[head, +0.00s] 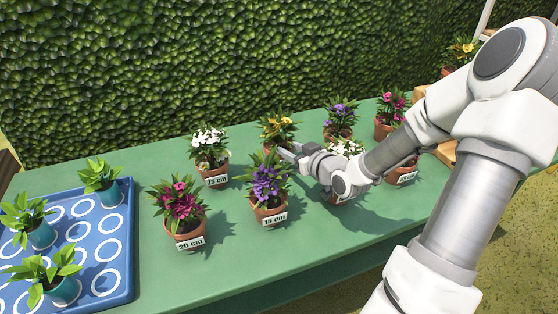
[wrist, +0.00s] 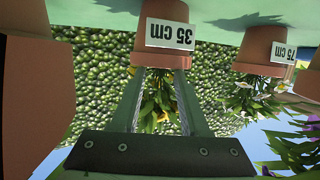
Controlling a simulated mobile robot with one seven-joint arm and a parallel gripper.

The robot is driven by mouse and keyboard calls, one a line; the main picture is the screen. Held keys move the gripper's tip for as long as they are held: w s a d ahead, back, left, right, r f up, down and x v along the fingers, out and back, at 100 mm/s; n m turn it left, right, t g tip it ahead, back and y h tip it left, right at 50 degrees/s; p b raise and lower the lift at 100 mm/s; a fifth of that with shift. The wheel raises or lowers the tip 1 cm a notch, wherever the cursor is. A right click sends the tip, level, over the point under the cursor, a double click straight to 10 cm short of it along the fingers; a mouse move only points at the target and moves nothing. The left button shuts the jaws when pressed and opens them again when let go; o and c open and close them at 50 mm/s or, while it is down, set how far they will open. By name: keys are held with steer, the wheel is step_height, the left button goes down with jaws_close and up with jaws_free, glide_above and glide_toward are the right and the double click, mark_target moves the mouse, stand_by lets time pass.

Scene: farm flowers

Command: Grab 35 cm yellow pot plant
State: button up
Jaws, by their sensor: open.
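The yellow-flowered plant (head: 278,127) stands in the back row of the green table in the head view; its pot is mostly hidden behind the purple plant and my gripper. The wrist view is upside down and shows its terracotta pot (wrist: 160,52) with a "35 cm" label, its foliage and yellow flowers hanging between my fingers. My gripper (head: 284,151) is open and reaches in low from the right. In the wrist view my gripper (wrist: 163,70) has its fingertips at the pot's rim, one on each side; whether they touch it I cannot tell.
The purple 15 cm plant (head: 268,186) stands close in front. A white-flowered 75 cm plant (head: 209,148) is to the left, a pink one (head: 179,206) front left. Another white-flowered plant (head: 346,147) is partly under my arm. A blue tray (head: 122,250) holds seedlings at left.

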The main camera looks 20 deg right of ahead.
mark_target(283, 146)
steer(key=x, duration=0.3)
steer(key=shift+w+a+f+b, duration=0.1)
steer(key=shift+w+b, duration=0.1)
steer(key=shift+b, duration=0.1)
steer(key=shift+c, duration=0.2)
jaws_close()
stand_by(1.0)
